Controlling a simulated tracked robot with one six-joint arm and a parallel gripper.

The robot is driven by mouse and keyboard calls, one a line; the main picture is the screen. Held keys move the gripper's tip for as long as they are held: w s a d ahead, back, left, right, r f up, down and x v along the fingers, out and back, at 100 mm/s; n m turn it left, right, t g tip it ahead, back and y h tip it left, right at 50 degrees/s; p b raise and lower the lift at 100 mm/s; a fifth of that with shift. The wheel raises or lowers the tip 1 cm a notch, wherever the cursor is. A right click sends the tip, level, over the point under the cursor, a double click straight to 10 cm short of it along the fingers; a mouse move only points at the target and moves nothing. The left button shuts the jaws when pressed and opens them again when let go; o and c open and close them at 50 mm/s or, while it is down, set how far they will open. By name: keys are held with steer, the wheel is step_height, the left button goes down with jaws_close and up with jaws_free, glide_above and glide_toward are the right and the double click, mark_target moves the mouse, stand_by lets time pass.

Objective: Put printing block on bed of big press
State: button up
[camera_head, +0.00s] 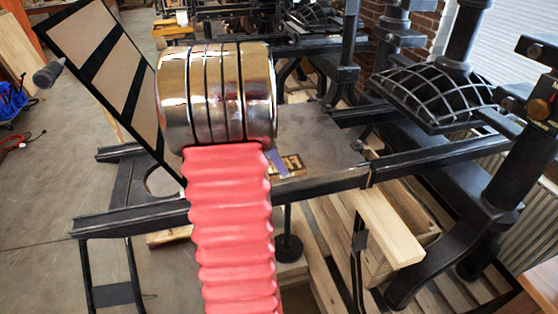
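The bed of the big press (325,140) is a flat dark plate on long black rails, behind and right of my arm. A small dark block with tan patches (291,164), which looks like the printing block, lies at the bed's near edge. A small purple piece (276,163) touches or overlaps its left side; I cannot tell whether it belongs to my gripper. My arm's red ribbed sleeve and shiny metal rings cover the middle of the view. They hide the block's left surroundings and most or all of my gripper, so its fingers cannot be made out.
A tilted black frame with tan panels (118,70) rises at the left of the bed. The press's ribbed platen (435,97) and thick columns stand at the right. A pale wooden beam (385,225) juts out below the rails. Open floor lies at the left.

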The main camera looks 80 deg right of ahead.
steer(key=v, duration=0.9)
steer(key=shift+r, duration=0.1)
stand_by(0.8)
steer(key=w+a+f+n+t, duration=0.1)
steer(key=w+a+n+t, duration=0.1)
steer(key=w+a+n, duration=0.35)
steer(key=w+a+f+n+t, duration=0.1)
steer(key=w+a+n, duration=0.2)
steer(key=a+n, duration=0.6)
steer(key=w+a+f+n+t, duration=0.15)
steer(key=w+a+n, duration=0.35)
steer(key=a, duration=0.5)
steer(key=a+r+n+t, duration=0.1)
steer(key=a+n, duration=0.2)
steer(key=a, duration=0.6)
steer(key=a+r+n+t+y, duration=0.1)
steer(key=a+n, duration=0.3)
steer(key=a, duration=0.5)
steer(key=a+r+n+t+y, duration=0.1)
steer(key=a+r+n+t, duration=0.1)
steer(key=a, duration=0.7)
steer(key=shift+a+n+t, duration=0.3)
steer(key=shift+n+t, duration=0.15)
steer(key=shift+n, duration=0.2)
